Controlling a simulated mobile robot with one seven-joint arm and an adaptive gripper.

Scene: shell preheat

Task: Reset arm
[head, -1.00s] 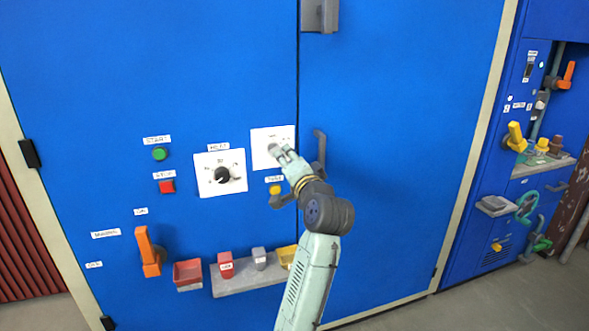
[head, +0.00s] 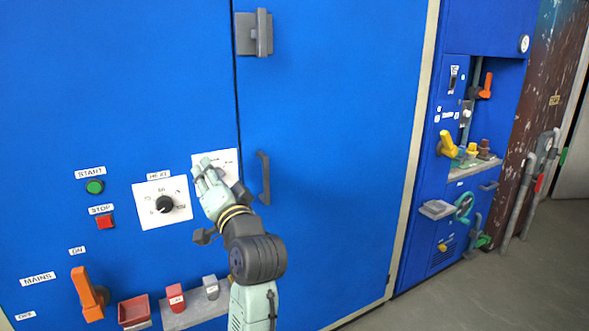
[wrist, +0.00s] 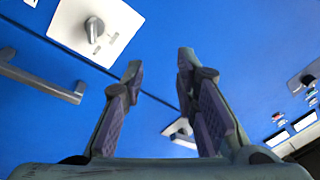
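My gripper (head: 203,165) is raised in front of the blue cabinet (head: 330,130), at the end of my arm. In the head view it covers much of a white dial plate (head: 230,156) beside the door seam. The wrist view shows my gripper (wrist: 160,65) with its two fingers well apart and nothing between them. A white plate with a grey knob (wrist: 95,28) lies beyond the fingers at upper left there, apart from them.
A dark door handle (head: 263,178) stands just right of my gripper. The heat dial (head: 166,204), green start button (head: 94,187), red stop button (head: 105,222) and orange mains lever (head: 88,292) are to the left. A ledge (head: 190,318) juts out below.

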